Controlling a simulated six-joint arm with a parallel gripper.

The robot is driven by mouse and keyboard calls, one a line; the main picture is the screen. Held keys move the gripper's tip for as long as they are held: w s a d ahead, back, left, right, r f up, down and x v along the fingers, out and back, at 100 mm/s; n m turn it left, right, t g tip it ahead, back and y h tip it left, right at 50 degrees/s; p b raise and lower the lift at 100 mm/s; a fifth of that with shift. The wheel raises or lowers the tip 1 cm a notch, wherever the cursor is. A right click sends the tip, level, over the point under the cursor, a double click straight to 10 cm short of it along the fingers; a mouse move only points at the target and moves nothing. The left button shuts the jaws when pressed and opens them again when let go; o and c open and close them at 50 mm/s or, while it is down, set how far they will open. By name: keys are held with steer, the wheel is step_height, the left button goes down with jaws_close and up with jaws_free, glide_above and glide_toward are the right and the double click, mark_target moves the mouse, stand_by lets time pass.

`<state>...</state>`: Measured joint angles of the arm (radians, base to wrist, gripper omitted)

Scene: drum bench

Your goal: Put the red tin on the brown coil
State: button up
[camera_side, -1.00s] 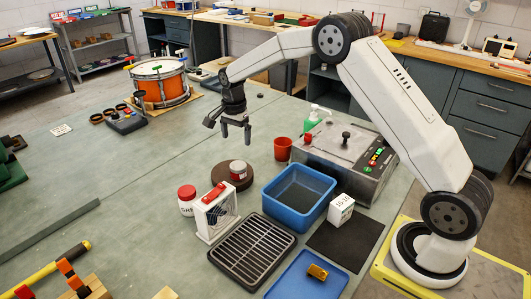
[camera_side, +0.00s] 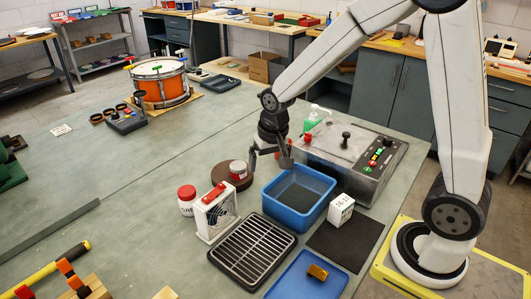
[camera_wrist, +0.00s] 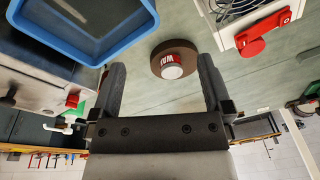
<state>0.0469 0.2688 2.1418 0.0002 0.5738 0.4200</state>
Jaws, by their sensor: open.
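The red tin (camera_side: 238,168), small with a red-and-white label and pale lid, stands upright on the brown coil (camera_side: 222,179), a flat round disc on the bench. In the wrist view the tin (camera_wrist: 171,67) rests on the coil (camera_wrist: 187,50), its red label showing. My gripper (camera_side: 269,166) is to the right of the tin and coil, apart from them in the side view. Its fingers are open, with nothing held between them. In the wrist view the tin shows between the spread fingers (camera_wrist: 162,72), beyond them.
A blue bin (camera_side: 299,201) and a grey control box (camera_side: 350,150) stand to the right. A white-framed fan (camera_side: 217,213) and a red-lidded jar (camera_side: 187,203) stand in front of the coil.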

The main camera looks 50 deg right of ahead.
steer(key=s+a+f+n, duration=0.1)
steer(key=s+n, duration=0.4)
steer(key=s, duration=0.6)
steer(key=shift+a+f+t, duration=0.2)
steer(key=shift+a+t, duration=0.2)
